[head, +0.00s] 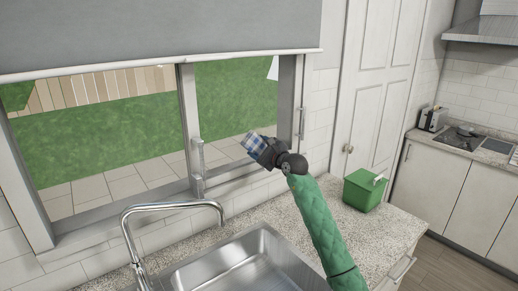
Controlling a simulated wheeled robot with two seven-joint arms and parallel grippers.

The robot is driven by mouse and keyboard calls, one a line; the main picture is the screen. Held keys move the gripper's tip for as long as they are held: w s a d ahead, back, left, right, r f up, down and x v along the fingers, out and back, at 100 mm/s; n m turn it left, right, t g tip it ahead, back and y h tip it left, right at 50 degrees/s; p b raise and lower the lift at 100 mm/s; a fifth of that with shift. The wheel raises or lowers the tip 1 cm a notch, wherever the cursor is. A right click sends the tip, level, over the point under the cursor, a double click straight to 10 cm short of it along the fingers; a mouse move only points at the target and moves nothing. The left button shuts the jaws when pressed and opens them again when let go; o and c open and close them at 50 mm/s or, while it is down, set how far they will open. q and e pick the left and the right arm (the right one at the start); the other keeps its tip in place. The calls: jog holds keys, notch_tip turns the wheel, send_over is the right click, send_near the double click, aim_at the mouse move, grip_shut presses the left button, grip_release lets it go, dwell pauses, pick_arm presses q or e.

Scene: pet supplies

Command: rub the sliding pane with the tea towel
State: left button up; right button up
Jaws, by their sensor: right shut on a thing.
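The tea towel (254,143) is a small blue and white checked cloth. My right gripper (262,148) is shut on it and holds it up near the right part of the window. The sliding pane (225,105) is the right-hand pane of a grey-framed window, with lawn and paving seen through it. The towel shows in front of the lower right of this pane; I cannot tell whether it touches the glass. The gripper's fingers are partly hidden by the towel and the wrist. My left gripper is not in view.
A steel sink (245,268) with a curved tap (170,207) lies below the window. A green box (364,189) stands on the speckled counter (400,222) to the right of my arm. A grey blind (160,32) hangs over the window top.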

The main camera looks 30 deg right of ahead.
jog(key=shift+w, duration=0.9)
jog(key=shift+d+b, duration=0.1)
jog(key=shift+b, duration=0.25)
